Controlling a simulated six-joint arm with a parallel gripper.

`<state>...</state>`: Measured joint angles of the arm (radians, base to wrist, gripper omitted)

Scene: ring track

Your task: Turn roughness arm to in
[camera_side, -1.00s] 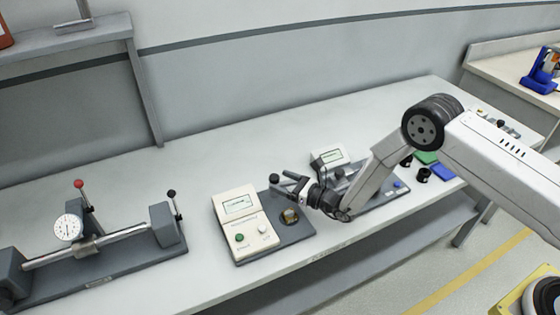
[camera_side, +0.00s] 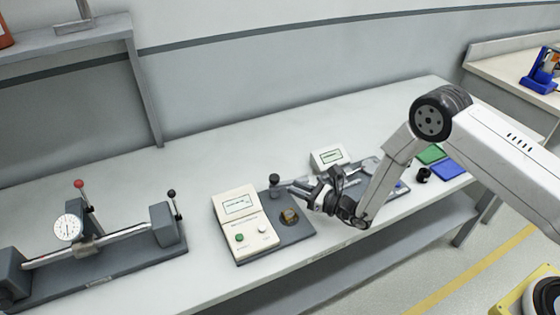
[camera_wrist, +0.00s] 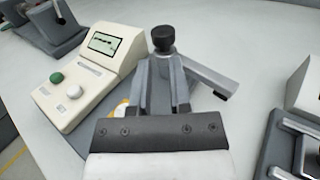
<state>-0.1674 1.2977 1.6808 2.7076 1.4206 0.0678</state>
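The roughness tester is a cream box (camera_side: 238,220) with a small screen, a green button and a white knob, on a dark base plate (camera_side: 298,231). A post with a black knob (camera_side: 274,179) stands at the plate's back; the knob also shows in the wrist view (camera_wrist: 163,39). A grey swing arm (camera_wrist: 212,77) reaches from the post to the right. A brass-coloured round piece (camera_side: 289,216) sits on the plate. My gripper (camera_wrist: 161,80) has its fingers apart, pointing toward the post, close to the arm. Whether they touch it is unclear.
A second device with a screen (camera_side: 329,157) stands behind my gripper. A bench with a dial gauge (camera_side: 68,228) is at the left. Green (camera_side: 431,154) and blue (camera_side: 448,170) pads and a black cup (camera_side: 423,175) lie at the right. The back of the table is clear.

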